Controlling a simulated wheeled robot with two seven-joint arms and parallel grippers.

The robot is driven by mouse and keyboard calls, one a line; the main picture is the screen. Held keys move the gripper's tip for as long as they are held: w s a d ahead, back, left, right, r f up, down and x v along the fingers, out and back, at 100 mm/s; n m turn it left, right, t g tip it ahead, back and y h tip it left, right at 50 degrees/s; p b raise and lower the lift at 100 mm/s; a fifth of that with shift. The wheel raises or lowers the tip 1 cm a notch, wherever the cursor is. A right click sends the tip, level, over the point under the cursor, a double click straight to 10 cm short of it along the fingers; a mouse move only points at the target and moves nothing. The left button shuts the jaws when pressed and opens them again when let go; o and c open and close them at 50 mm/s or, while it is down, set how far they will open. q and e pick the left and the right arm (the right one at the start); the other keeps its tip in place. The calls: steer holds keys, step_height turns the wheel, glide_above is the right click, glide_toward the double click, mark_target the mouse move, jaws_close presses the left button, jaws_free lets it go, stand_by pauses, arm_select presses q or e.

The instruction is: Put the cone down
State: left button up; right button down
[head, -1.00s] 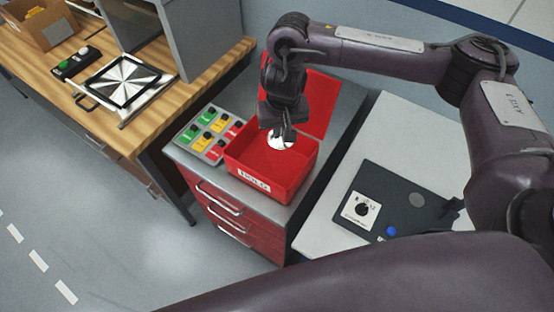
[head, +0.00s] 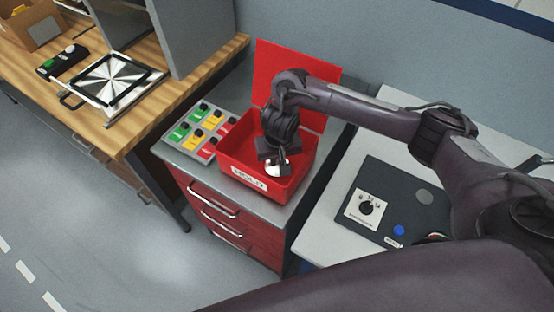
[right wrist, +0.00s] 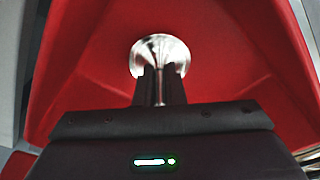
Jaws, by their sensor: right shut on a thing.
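The cone (head: 277,170) is a shiny silver metal piece with a round, wide face. My right gripper (head: 278,160) is shut on it and holds it inside the open red box (head: 296,182). In the right wrist view the cone (right wrist: 161,56) shows beyond the fingertips of my right gripper (right wrist: 160,80), with the box's red floor and walls (right wrist: 240,50) around it. I cannot tell whether the cone touches the box floor. My left gripper is not in view.
The box's red lid (head: 268,68) stands open behind it. A panel of coloured switches (head: 197,131) lies left of the box on the red drawer cabinet (head: 215,210). A dark plate with a dial (head: 420,205) lies on the white table at right.

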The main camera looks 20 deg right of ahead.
steer(key=c, duration=1.5)
jaws_free()
steer(key=shift+r, duration=0.1)
steer(key=r+p, duration=0.2)
steer(key=r, duration=0.2)
steer(key=s+r+p, duration=0.1)
steer(key=r+p, duration=0.1)
steer(key=r, duration=0.2)
steer(key=r+p, duration=0.2)
steer(key=r, duration=0.2)
steer(key=shift+s+a, duration=0.15)
steer(key=shift+s, duration=0.25)
steer(key=shift+f, duration=0.1)
